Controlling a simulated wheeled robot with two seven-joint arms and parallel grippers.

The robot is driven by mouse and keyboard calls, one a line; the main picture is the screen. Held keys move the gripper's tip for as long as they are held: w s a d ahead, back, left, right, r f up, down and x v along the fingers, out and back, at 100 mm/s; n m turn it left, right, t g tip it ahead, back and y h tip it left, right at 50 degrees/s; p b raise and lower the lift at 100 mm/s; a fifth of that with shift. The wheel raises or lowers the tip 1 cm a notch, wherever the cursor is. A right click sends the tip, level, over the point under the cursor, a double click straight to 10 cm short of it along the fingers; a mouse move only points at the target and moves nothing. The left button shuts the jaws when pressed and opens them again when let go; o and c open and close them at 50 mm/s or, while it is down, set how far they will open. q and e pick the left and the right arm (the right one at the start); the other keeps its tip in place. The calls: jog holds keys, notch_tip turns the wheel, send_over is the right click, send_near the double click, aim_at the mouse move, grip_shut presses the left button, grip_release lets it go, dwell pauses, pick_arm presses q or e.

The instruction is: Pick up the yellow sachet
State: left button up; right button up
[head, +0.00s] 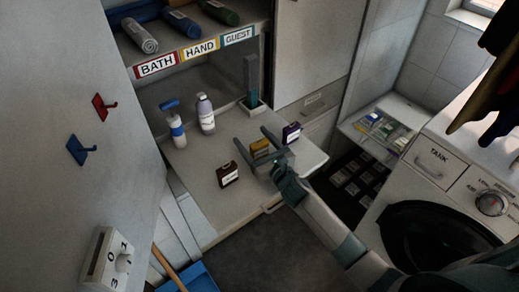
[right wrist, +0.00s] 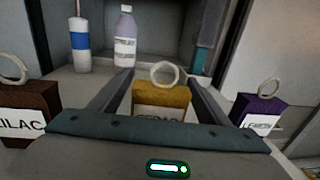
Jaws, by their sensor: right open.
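The yellow sachet (head: 260,148) stands on the pale shelf board, between a brown sachet and a purple one. It has a ring on top and a white label, and in the right wrist view (right wrist: 162,98) it is between the two fingers. My right gripper (head: 259,142) is open, with one finger on each side of the yellow sachet. A gap shows beside it, and I cannot tell whether either finger touches it. The gripper's body hides its lower part in the right wrist view. My left gripper is not in view.
The brown sachet (head: 227,174) labelled LILAC stands left of the gripper, and the purple sachet (head: 291,133) stands close on its right. A spray bottle (head: 173,124), a lilac bottle (head: 205,114) and a brush holder (head: 252,104) stand behind. A washing machine (head: 440,190) is at right.

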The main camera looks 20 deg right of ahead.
jog(key=c, duration=1.1)
jog(key=shift+c, duration=0.2)
jog(key=shift+r, duration=0.45)
notch_tip(320, 180, up, 3)
jog(key=shift+r+b, duration=0.1)
jog(key=shift+b, duration=0.2)
jog(key=s+d+r+b, duration=0.2)
jog(key=s+d+r, duration=0.3)
jog(key=d, duration=0.5)
jog(key=shift+s+d+r, duration=0.15)
jog(key=shift+s+r, duration=0.1)
jog(key=shift+r, duration=0.7)
